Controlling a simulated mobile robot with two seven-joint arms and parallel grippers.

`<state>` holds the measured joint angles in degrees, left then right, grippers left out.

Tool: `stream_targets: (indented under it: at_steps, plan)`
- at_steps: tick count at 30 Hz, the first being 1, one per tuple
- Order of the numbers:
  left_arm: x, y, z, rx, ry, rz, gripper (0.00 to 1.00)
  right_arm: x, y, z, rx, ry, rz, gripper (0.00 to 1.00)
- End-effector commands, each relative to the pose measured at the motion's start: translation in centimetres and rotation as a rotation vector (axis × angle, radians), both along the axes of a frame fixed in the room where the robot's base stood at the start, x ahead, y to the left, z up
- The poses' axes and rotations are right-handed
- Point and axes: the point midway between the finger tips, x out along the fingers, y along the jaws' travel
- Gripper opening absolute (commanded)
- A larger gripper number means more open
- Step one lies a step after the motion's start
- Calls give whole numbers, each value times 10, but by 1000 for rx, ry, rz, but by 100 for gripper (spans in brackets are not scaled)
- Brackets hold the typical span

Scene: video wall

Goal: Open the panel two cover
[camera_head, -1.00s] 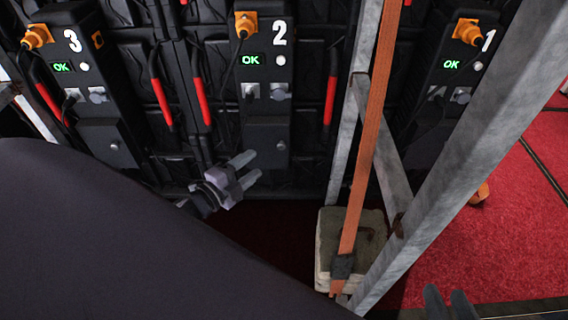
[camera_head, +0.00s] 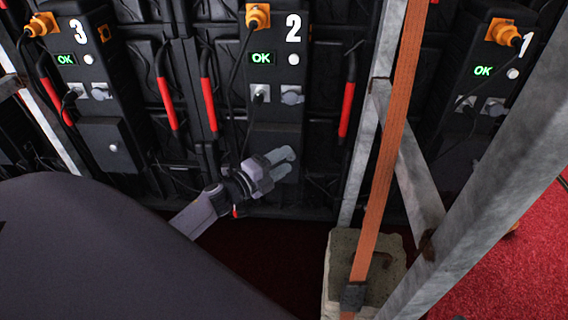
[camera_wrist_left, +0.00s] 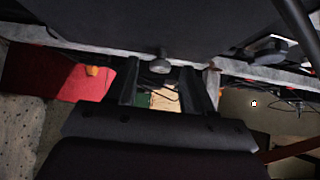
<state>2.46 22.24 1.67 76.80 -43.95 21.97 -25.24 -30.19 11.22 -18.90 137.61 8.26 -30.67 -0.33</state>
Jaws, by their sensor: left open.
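Panel two (camera_head: 276,112) is a tall black unit marked 2, with a lit green OK display, a white button and two connectors. Its lower black cover (camera_head: 273,137) looks closed, and my left gripper hides much of its lower part. My left gripper (camera_head: 286,162) is in front of the cover's lower right, open and empty. In the left wrist view, the fingers of the gripper (camera_wrist_left: 170,68) are spread. A round grey knob (camera_wrist_left: 160,66) on a dark surface lies between and beyond them. Contact cannot be told. My right gripper is not in view.
Panel three (camera_head: 92,85) stands left and panel one (camera_head: 487,90) right. A grey metal frame (camera_head: 415,180) with an orange strap (camera_head: 390,140) and a concrete weight (camera_head: 343,255) stands right of my left gripper. Red-handled bars (camera_head: 208,105) flank panel two.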

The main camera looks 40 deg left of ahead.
Motion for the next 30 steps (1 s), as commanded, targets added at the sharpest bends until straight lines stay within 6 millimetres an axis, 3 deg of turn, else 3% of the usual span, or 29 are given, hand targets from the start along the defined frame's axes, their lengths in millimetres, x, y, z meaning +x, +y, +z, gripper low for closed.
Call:
stream_targets:
  at_steps: [12, 13, 17, 18, 30]
  plan:
    - [8, -2, 0, 0, 1, 0, 52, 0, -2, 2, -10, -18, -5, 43]
    - [8, -2, 0, 0, 1, 0, 45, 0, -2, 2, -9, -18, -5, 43]
    - [8, -2, 0, 0, 1, 0, 3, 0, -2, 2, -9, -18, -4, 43]
    - [8, -2, 0, 0, 1, 0, 0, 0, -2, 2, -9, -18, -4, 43]
    - [2, 0, 0, -1, 2, 0, 0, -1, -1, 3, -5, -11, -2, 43]
